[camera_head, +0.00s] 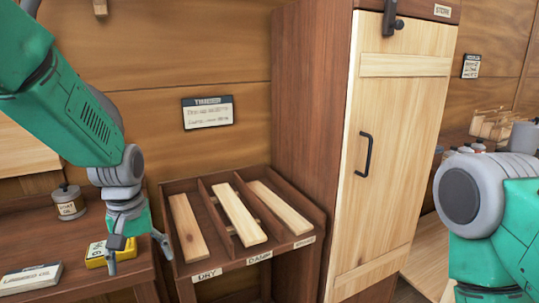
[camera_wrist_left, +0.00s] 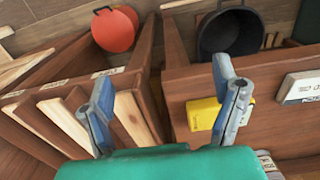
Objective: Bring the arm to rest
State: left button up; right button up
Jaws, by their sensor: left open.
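My left arm (camera_head: 75,105) comes in from the upper left and hangs down at the bench. Its gripper (camera_head: 138,251) is open, with its fingers pointing down, in front of the gap between the bench and the plank rack. In the left wrist view the two fingers of this gripper (camera_wrist_left: 163,90) are wide apart with nothing held between them. A yellow block (camera_head: 97,252) on the bench is close by, partly behind one finger; I cannot tell whether they touch. My right arm (camera_head: 485,215) shows at the right edge, but its gripper is out of view.
The rack (camera_head: 190,265) holds pale boards (camera_head: 238,213) in labelled compartments. A tin (camera_head: 68,202) and a labelled block (camera_head: 30,279) stand on the bench (camera_head: 25,215). A tall cupboard (camera_head: 395,130) is shut. The left wrist view shows an orange bucket (camera_wrist_left: 113,32) and a black bucket (camera_wrist_left: 230,38).

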pick_arm(q)
jog(key=s+a+f+m, duration=0.1)
jog(key=s+f, duration=0.4)
jog(key=f, duration=0.4)
jog(key=s+a+f+m, duration=0.1)
jog(key=s+f, duration=0.5)
jog(key=f, duration=0.3)
jog(key=s+f+m, duration=0.2)
jog(key=s+f, duration=0.2)
jog(key=s, duration=0.6)
jog(key=s+f+m, duration=0.1)
jog(key=s+f, duration=0.3)
jog(key=s, duration=0.5)
jog(key=shift+s+a+f+m+t, duration=0.2)
jog(key=shift+s+a+m+t, duration=0.1)
jog(key=shift+s+m, duration=0.1)
